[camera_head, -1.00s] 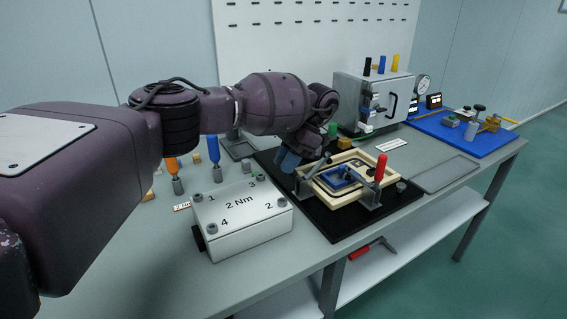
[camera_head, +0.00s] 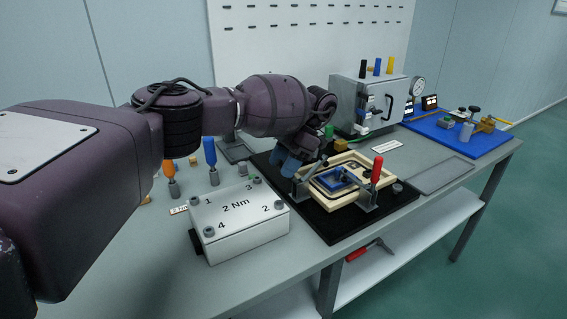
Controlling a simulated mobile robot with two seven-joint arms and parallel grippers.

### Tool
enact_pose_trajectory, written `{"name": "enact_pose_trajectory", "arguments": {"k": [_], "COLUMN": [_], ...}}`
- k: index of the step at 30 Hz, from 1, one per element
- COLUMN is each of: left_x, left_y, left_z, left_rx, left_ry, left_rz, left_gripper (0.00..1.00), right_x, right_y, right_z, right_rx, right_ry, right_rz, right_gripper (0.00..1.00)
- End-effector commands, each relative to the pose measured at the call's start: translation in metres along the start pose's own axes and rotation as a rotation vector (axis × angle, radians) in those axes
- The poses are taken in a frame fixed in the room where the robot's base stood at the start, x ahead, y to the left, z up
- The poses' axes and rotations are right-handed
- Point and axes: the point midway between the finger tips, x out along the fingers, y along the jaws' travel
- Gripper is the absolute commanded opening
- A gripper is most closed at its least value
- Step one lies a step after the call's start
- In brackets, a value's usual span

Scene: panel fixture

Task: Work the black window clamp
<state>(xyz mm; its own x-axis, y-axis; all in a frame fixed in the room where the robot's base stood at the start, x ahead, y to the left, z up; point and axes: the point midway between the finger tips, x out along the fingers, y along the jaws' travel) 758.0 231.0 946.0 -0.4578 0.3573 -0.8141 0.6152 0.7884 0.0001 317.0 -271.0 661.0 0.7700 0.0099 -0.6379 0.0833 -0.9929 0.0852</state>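The panel fixture is a cream frame (camera_head: 373,166) around a blue-edged window (camera_head: 325,181), lying on a black base plate (camera_head: 330,233). A red-handled clamp (camera_head: 377,168) stands upright at the frame's right front. A green handle (camera_head: 329,131) shows behind the frame. A metal clamp arm rests near the frame's left corner, partly behind my gripper. I cannot clearly pick out a black-handled window clamp. My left gripper (camera_head: 285,163), with blue-grey fingers pointing down, is at the left edge of the fixture. Whether it touches anything or how wide it is cannot be told. My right gripper is not in view.
A white box (camera_head: 240,222) marked 2 Nm stands left of the fixture. Orange (camera_head: 169,170) and blue (camera_head: 210,152) drivers stand behind it. A grey tray (camera_head: 444,175) lies right. A metal cabinet (camera_head: 345,97) and blue board (camera_head: 440,130) are at the back right.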

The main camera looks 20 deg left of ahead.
Motion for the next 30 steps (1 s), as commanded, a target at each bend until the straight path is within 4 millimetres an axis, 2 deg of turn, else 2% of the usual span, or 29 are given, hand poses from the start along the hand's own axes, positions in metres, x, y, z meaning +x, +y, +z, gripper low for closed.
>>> {"name": "enact_pose_trajectory", "arguments": {"k": [8, 18, 30], "left_x": [-0.008, -0.056, -0.089], "left_y": [0.0, 0.0, 0.0], "left_z": [0.0, 0.001, 0.003], "left_rx": [0.0, -0.003, 0.001], "left_ry": [0.0, -0.001, 0.005], "left_rz": [0.001, 0.003, 0.0], "left_gripper": [0.47, 0.47, 0.47], "right_x": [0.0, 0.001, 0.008], "right_y": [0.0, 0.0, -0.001], "right_z": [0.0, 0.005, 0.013], "right_rx": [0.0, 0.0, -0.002], "right_ry": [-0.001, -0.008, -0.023], "right_rz": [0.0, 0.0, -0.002], "right_gripper": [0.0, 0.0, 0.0]}}
